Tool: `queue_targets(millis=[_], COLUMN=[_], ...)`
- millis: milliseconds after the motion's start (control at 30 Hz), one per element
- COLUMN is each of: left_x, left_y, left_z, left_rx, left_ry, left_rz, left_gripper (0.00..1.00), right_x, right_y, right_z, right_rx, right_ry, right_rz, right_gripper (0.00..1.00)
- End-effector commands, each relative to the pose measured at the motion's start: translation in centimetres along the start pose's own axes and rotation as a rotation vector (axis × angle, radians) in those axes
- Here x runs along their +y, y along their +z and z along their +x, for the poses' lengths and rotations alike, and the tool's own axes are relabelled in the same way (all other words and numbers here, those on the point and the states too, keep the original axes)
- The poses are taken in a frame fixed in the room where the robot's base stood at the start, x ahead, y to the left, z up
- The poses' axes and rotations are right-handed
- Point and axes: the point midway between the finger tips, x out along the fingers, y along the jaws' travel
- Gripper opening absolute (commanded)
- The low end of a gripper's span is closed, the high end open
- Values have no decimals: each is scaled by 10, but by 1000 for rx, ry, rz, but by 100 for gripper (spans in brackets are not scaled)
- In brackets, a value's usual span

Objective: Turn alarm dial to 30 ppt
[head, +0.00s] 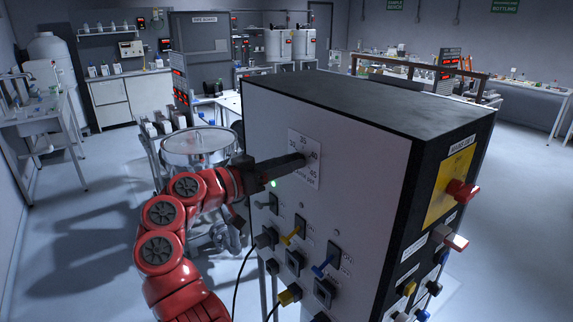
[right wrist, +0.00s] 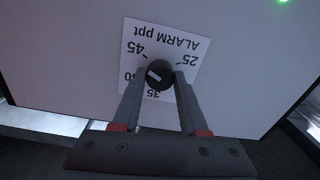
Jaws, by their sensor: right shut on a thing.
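The alarm dial (right wrist: 159,75) is a small black round knob with a white mark, on a white scale plate (right wrist: 190,45) lettered "ALARM ppt". The plate appears upside down in the right wrist view. The mark points left, roughly toward the partly covered number ending in 0, below 45. My right gripper (right wrist: 160,82) is shut on the dial, one finger on each side. In the head view my right gripper (head: 303,159) reaches the plate (head: 304,176) and hides the dial. My left gripper is not in view.
The plate is on the pale front of a large box (head: 360,150). Below it are coloured toggle levers (head: 292,236) and plugs with cables. A red knob (head: 462,193) juts from the box's right side. A round metal vessel (head: 197,143) stands behind my arm.

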Motion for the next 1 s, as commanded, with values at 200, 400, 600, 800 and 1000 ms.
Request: queue_targets(millis=[200, 400, 600, 800, 1000], left_x=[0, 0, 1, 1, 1], left_y=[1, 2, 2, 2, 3], left_z=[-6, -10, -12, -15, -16], left_rx=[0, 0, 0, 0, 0], left_ry=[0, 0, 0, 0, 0], left_rz=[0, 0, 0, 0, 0], left_gripper=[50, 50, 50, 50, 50], right_x=[0, -1, -1, -1, -1], right_y=[1, 0, -1, -2, -2], right_z=[0, 0, 0, 0, 0], right_rx=[-3, -7, -12, -17, -22], right_ry=[0, -1, -1, 0, -2], right_rz=[-157, -344, -533, -722, -912], right_gripper=[0, 0, 0, 0, 0])
